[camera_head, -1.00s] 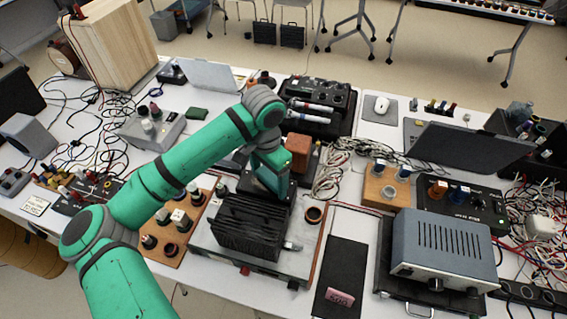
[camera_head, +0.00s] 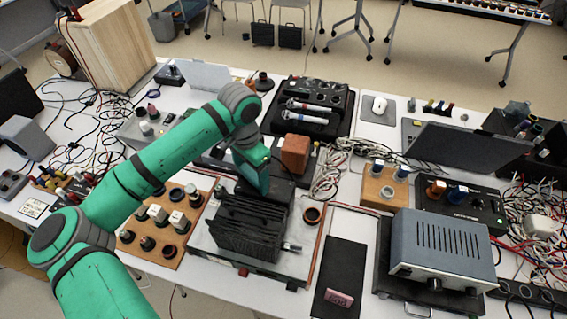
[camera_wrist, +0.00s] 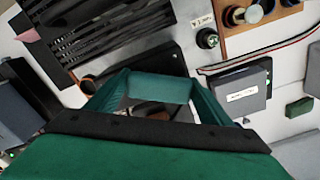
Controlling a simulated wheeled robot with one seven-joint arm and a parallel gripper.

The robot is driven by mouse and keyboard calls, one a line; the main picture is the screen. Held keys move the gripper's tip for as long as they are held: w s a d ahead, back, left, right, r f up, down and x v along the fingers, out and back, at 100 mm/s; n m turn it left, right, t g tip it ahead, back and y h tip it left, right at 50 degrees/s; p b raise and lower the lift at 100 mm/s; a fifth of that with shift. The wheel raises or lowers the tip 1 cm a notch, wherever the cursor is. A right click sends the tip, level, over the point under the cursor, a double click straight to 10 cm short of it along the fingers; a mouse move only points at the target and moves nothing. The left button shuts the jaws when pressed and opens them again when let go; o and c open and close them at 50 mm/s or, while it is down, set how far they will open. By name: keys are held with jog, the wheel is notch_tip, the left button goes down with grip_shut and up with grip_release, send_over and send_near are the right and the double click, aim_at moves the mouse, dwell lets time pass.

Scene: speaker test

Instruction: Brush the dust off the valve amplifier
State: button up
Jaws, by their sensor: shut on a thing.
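My gripper (camera_head: 256,180) is over the far side of a black finned unit on a pale metal chassis (camera_head: 213,240). I cannot tell for sure whether this finned unit (camera_head: 245,232) or the blue-grey vented box (camera_head: 445,245) with front knobs is the valve amplifier. In the wrist view the green fingers of my gripper (camera_wrist: 155,95) close around a small dark and brownish thing (camera_wrist: 150,108). What it is, and whether it touches anything, is unclear. The fins (camera_wrist: 100,40) show at the upper left there. No dust can be made out.
A wooden board with knobs (camera_head: 165,228) stands left of the chassis. A copper-coloured block (camera_head: 295,153) and coiled cables (camera_head: 330,172) lie behind. A dark flat pad (camera_head: 345,268) with a pink block (camera_head: 339,299) lies to the right. The bench is crowded with little free room.

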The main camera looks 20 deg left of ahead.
jog(key=shift+w+d, duration=0.1)
jog(key=shift+d, duration=4.3)
jog(key=shift+d+r, duration=0.1)
jog(key=shift+d, duration=0.05)
jog(key=r, duration=0.3)
jog(key=shift+w+d+r, duration=0.1)
jog(key=shift+w, duration=0.15)
jog(key=shift+s+a+r, duration=0.2)
jog(key=shift+r, duration=0.6)
jog(key=shift+d+r, duration=0.1)
jog(key=shift+r, duration=1.5)
